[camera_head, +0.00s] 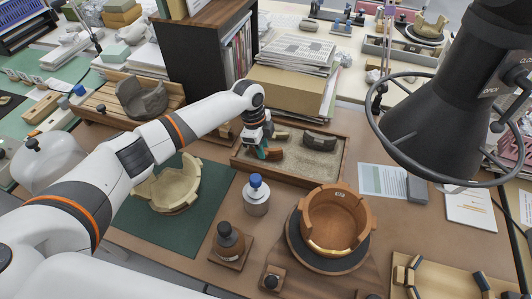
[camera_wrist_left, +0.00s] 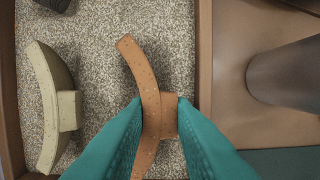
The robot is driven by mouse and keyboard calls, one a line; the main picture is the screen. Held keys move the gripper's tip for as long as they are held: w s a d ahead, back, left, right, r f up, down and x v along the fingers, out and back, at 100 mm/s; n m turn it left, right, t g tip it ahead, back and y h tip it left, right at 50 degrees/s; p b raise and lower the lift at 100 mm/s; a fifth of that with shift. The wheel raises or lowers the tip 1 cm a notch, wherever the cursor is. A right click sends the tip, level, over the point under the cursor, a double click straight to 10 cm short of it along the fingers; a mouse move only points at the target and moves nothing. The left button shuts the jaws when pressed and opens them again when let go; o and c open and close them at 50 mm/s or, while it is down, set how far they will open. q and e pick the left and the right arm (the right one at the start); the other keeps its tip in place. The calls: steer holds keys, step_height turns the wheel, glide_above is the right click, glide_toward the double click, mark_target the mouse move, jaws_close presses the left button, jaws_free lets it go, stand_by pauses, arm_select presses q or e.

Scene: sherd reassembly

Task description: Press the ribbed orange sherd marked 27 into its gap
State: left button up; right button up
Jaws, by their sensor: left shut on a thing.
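The orange sherd (camera_wrist_left: 147,75) is a curved, speckled strip with a small block on its side, in the left wrist view. In the head view it shows as a small orange piece (camera_head: 272,153) in the sand tray (camera_head: 240,165). My left gripper (camera_wrist_left: 160,104) is shut on it, with a teal finger on each side of the block. The sherd is at the sand; I cannot tell whether it touches. No number on it can be read. The orange pot (camera_head: 318,215) stands on a dark round stand (camera_head: 335,264), its front wall lower. My right gripper is not in view.
A pale sherd (camera_wrist_left: 47,105) lies left of the orange one in the tray, and a dark sherd (camera_head: 320,140) at its back. A black hood (camera_head: 440,110) with a ring hangs at right.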

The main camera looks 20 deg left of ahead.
arm_select(q)
steer(key=shift+r+p, duration=2.9)
steer(key=shift+r, duration=0.4)
